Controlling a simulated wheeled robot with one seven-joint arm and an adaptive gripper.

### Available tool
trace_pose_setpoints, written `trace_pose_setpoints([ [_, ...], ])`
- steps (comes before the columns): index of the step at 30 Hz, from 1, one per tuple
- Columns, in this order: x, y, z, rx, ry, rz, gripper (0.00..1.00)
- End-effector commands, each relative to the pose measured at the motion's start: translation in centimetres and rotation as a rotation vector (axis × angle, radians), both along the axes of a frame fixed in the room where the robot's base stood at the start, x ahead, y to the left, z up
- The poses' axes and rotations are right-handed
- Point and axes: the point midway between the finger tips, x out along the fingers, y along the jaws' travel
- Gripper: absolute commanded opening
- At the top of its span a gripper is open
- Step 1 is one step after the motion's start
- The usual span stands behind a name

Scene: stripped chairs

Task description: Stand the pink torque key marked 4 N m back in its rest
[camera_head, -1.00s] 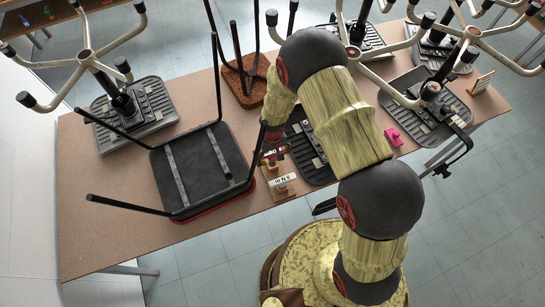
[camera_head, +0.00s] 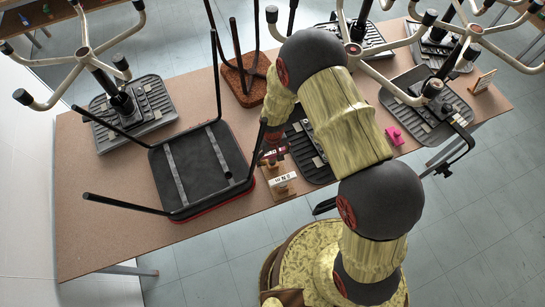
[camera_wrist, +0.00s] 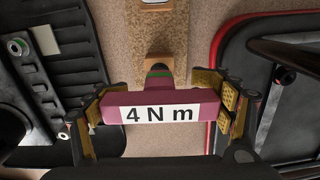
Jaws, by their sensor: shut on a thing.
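The pink torque key (camera_wrist: 110,113) shows its white "4 N m" label squarely in the wrist view. My gripper (camera_wrist: 162,100) is shut on the key, with a yellow-padded finger at each end. A green and dark band (camera_wrist: 159,74) shows just beyond the key's pink body. Below it in the wrist view lies a narrow wooden piece (camera_wrist: 160,40), likely the rest. In the head view the wooden piece (camera_head: 276,193) carries a white label, and the key's pink (camera_head: 274,155) shows just behind it. Whether the key touches the rest I cannot tell.
An upturned black seat with red edging (camera_head: 200,170) lies close left of the wooden piece. A dark ribbed plate (camera_head: 310,150) lies close right. Bare table (camera_head: 95,225) shows at left.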

Motion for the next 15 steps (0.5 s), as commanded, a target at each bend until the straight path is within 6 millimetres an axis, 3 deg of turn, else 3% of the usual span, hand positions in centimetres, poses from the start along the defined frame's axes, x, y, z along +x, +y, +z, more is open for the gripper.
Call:
trace_pose_setpoints([
  [15,0.0,0.0,-1.5,0.0,-0.001,0.0,0.14],
])
